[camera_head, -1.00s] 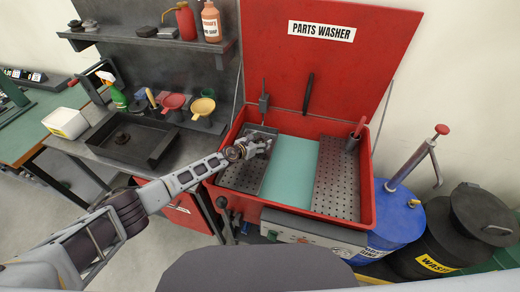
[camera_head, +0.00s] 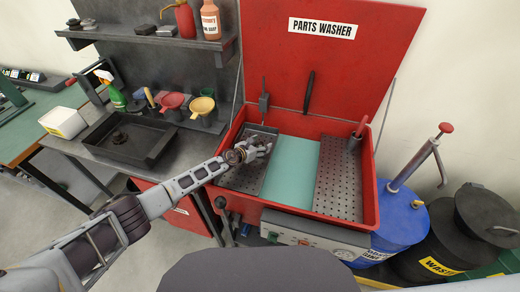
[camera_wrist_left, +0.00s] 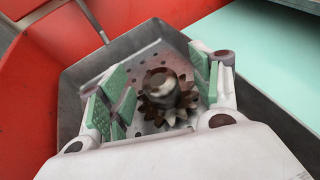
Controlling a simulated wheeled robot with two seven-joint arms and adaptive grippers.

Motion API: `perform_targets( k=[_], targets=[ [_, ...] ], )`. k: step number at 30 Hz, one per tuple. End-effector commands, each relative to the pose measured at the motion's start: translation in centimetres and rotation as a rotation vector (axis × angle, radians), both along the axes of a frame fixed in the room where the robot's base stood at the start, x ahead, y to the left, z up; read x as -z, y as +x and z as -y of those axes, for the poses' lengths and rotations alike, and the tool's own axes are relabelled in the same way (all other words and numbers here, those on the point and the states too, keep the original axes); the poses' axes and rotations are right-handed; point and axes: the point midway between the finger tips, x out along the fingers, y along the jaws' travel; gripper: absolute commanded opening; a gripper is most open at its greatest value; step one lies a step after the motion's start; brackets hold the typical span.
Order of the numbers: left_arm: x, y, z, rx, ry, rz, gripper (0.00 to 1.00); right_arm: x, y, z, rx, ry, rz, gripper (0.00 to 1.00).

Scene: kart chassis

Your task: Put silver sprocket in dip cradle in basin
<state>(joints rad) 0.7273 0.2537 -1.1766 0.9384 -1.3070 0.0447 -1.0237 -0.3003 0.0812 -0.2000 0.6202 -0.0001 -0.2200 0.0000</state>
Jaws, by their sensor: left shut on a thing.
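My left gripper (camera_head: 262,148) is over the left perforated shelf of the red parts washer basin (camera_head: 310,221). In the left wrist view its green-padded fingers (camera_wrist_left: 162,98) are shut on a toothed sprocket (camera_wrist_left: 168,103) with a round hub. The sprocket looks dark, brownish metal with a pale shine on the hub. A grey perforated surface (camera_wrist_left: 143,66) shows behind it. I cannot tell whether the sprocket touches that surface. In the head view the gripper mostly hides the sprocket. My right gripper is not in view.
Teal liquid (camera_head: 292,168) fills the middle of the basin, with a second perforated shelf (camera_head: 338,185) on the right. The open red lid (camera_head: 345,70) stands behind. A black tray (camera_head: 160,152) and funnels are on the left bench. A blue drum (camera_head: 400,235) stands at right.

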Motion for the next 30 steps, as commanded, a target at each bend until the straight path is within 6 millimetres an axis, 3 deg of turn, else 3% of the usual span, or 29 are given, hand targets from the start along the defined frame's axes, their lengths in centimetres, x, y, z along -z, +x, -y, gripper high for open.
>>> perform_targets(
  k=[6, 25, 26, 27, 30],
  targets=[
    [1.3, 0.0, 0.0, 0.000, -0.001, 0.001, 0.36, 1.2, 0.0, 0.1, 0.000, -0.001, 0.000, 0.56],
    [1.8, 0.0, 0.0, -0.001, 0.000, 0.001, 0.36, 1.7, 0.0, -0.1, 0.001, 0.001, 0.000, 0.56],
    [1.8, 0.0, 0.0, -0.001, 0.000, 0.000, 0.68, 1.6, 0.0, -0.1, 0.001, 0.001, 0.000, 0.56],
    [1.8, 0.0, 0.0, -0.001, 0.000, 0.000, 0.73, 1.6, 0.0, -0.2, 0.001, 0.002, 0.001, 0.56],
    [1.7, 0.0, 0.0, -0.001, 0.000, 0.000, 0.73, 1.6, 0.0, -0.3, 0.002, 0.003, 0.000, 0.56]
  ],
)
